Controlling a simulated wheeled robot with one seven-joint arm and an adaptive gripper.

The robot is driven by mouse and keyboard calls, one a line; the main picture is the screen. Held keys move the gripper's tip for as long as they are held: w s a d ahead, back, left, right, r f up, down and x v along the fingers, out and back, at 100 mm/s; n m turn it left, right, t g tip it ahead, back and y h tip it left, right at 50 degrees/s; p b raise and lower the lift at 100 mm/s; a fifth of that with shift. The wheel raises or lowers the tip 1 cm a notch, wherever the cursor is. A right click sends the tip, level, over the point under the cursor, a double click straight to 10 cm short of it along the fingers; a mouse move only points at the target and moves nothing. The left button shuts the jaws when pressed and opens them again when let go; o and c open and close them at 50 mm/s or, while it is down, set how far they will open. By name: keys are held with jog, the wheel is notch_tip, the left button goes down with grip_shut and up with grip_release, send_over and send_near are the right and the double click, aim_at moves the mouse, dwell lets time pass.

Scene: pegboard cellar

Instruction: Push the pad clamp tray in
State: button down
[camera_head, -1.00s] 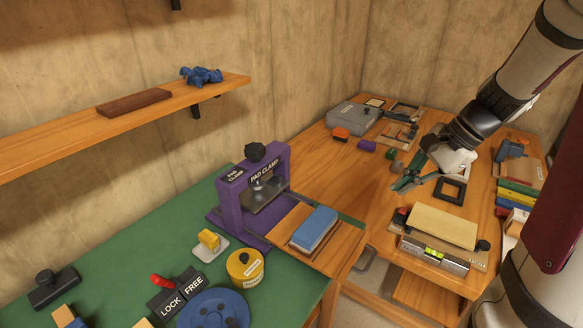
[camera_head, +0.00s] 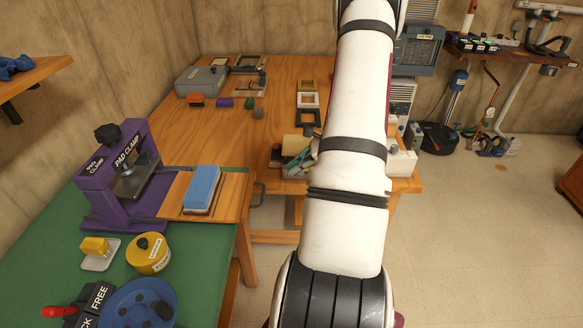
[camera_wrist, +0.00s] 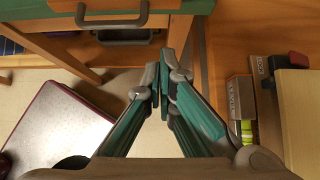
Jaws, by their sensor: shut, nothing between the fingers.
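The purple pad clamp (camera_head: 120,175) stands on the green bench top at the left of the head view. Its wooden tray (camera_head: 232,192) sticks out to the right past the clamp frame.
A dark handle (camera_wrist: 112,17) shows near the top of the wrist view. A block with a level vial (camera_wrist: 246,128) is at its right. The yellow round tin (camera_head: 148,254) stands before the clamp. A wooden table (camera_head: 222,128) with several frames is behind.

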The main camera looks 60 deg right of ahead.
jog(key=w+a+f+p, duration=0.1)
jog(key=w+a+f, duration=0.3)
jog(key=w, duration=0.3)
jog(key=shift+w+a+f, duration=0.25)
jog(key=shift+w+f, duration=0.05)
jog(key=shift+f, duration=0.15)
jog(key=shift+w, duration=0.1)
jog(key=w+a+b, duration=0.2)
jog(key=w+a, duration=0.1)
jog(key=w, duration=0.3)
jog(key=w+a+b, duration=0.2)
jog(key=w+a, duration=0.2)
jog(key=w, duration=0.2)
jog(key=w+a+b, duration=0.3)
jog(key=w, duration=0.2)
jog(key=shift+w+a, duration=0.3)
jog(key=shift+w, duration=0.1)
jog(key=shift+w+a+r, duration=0.1)
jog(key=shift+w+a, duration=0.25)
jog(key=shift+w, duration=0.3)
jog(key=shift+a, duration=0.1)
